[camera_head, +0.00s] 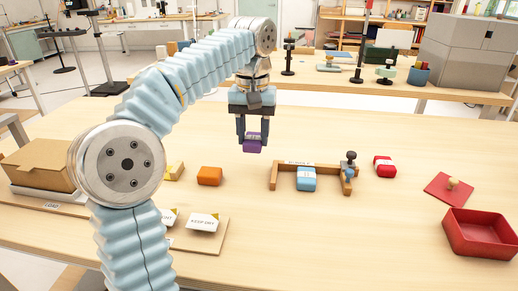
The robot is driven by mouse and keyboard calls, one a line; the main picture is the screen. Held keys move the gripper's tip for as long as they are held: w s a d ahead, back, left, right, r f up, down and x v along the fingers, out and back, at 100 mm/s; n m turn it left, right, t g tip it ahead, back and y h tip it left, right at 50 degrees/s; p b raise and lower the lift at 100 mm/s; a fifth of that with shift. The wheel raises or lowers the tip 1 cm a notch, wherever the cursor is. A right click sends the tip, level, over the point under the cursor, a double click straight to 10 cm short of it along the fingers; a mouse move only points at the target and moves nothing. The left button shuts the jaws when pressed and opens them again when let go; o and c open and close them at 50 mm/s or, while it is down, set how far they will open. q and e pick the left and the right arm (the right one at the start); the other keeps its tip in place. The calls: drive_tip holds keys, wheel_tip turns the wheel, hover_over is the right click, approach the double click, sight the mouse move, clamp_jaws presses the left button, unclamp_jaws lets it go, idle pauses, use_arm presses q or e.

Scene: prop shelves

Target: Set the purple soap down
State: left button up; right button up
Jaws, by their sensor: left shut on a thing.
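The purple soap (252,146) is a small purple block with a pale label. My left gripper (253,132) points down and is shut on the soap. It appears to hold the soap above the table (340,225), left of the wooden frame; the exact height is hard to tell. My right gripper does not show.
A wooden frame (272,178) has a blue block (306,179) inside it. A red labelled block (384,167) lies to its right. An orange block (209,176) lies left of the frame. A red tray (480,219) stands at the right, near a red lid (440,190).

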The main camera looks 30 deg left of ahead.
sight(258, 164)
use_arm(q)
drive_tip(key=shift+w+f, duration=0.85)
drive_tip(key=shift+f, duration=0.15)
drive_tip(key=f, duration=0.3)
drive_tip(key=shift+w+a+f, duration=0.1)
drive_tip(key=shift+w+f, duration=0.15)
drive_tip(key=shift+w, duration=0.05)
drive_tip(key=shift+f, duration=0.15)
drive_tip(key=shift+f, duration=0.2)
drive_tip(key=o, duration=0.8)
drive_tip(key=shift+r, duration=0.1)
